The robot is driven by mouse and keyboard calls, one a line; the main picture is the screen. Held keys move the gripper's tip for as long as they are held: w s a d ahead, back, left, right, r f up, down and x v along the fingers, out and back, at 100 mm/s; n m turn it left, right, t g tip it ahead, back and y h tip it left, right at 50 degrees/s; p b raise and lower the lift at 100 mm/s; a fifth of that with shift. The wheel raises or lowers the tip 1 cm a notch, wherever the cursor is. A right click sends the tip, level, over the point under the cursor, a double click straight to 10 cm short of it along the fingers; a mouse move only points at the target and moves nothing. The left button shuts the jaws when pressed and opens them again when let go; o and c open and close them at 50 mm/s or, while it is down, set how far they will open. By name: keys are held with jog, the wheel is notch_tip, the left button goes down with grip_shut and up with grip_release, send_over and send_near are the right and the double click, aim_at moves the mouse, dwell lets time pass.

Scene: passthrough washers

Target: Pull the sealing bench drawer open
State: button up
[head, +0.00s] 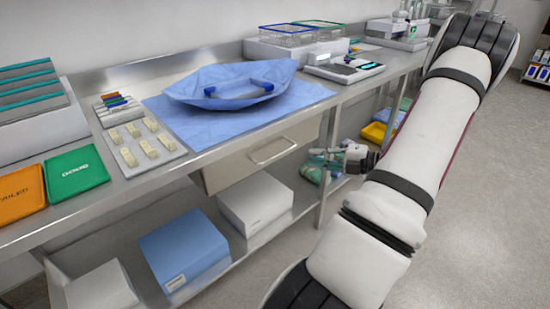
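The bench drawer (225,167) hangs under the steel worktop and its front looks closed. Its metal bar handle (273,151) is on the front face, toward the right. My gripper (322,159) is to the right of the handle, near the bench leg, pointing left. It is apart from the handle, with a gap between them. The fingers look spread with nothing between them, though they are small in the view. My white arm reaches down from the upper right and hides part of the bench's right end.
The steel worktop (100,203) carries a blue wrap bundle (235,85), green tray (75,172) and orange tray (20,195). A bench leg (328,165) stands beside my gripper. The lower shelf holds a blue box (183,250) and white box (255,203). Floor at right is clear.

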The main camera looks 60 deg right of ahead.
aim_at(282, 154)
jog(key=b+x, duration=0.2)
jog(key=x, duration=1)
jog(key=shift+w+a+b, duration=0.1)
jog(key=shift+b, duration=0.2)
grip_shut()
